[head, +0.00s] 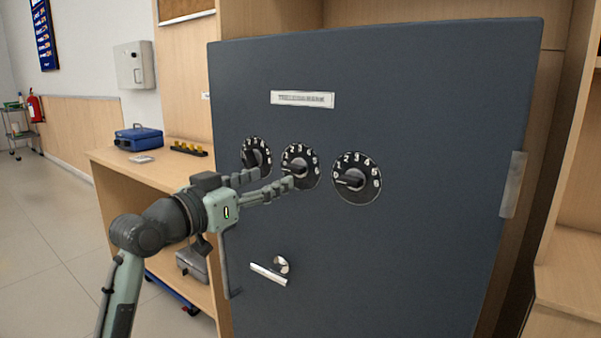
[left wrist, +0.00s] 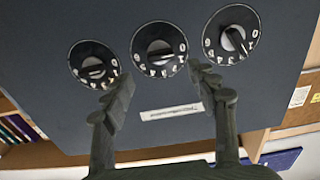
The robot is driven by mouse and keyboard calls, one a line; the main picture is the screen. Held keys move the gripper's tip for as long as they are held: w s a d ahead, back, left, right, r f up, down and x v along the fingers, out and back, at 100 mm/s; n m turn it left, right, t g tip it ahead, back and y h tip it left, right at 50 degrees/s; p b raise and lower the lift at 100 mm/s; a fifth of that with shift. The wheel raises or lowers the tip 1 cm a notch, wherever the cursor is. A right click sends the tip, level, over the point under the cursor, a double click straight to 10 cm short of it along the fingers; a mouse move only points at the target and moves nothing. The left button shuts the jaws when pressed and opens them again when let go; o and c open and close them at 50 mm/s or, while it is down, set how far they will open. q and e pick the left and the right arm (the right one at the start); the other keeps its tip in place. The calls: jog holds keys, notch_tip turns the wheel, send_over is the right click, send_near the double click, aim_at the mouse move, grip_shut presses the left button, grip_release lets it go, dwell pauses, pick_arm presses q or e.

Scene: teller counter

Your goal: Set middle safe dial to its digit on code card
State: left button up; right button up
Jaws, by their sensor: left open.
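The dark grey safe door carries three round black dials with white digits: left (head: 256,149), middle (head: 301,158) and right (head: 369,170). The middle dial's knob points roughly left in the head view; its exact digit is too small to tell. My left gripper (head: 277,178) is open and empty, its fingers reaching toward the middle dial from the lower left. In the left wrist view the door is upside down; the middle dial (left wrist: 158,44) lies just beyond and between the open fingertips (left wrist: 160,78), apparently apart from them. I cannot make out a code card. My right gripper is out of view.
A name plate (head: 302,99) sits above the dials, and a door handle (head: 274,269) below. A wooden counter left of the safe holds a blue cash box (head: 138,138) and a dark tray with yellow pieces (head: 188,149).

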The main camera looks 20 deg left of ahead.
aim_at(291, 171)
pick_arm(q)
jog(key=x, duration=0.6)
jog(key=shift+w+p, duration=0.2)
jog(key=shift+p, duration=0.15)
jog(key=shift+w+d+f, duration=0.1)
jog(key=shift+w+d, duration=0.05)
jog(key=shift+w, duration=0.35)
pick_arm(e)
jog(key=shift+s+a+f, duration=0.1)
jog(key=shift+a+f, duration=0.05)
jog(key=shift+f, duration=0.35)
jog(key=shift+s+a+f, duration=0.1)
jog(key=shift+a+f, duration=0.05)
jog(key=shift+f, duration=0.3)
pick_arm(q)
jog(key=c, duration=1.2)
jog(key=shift+o, duration=0.2)
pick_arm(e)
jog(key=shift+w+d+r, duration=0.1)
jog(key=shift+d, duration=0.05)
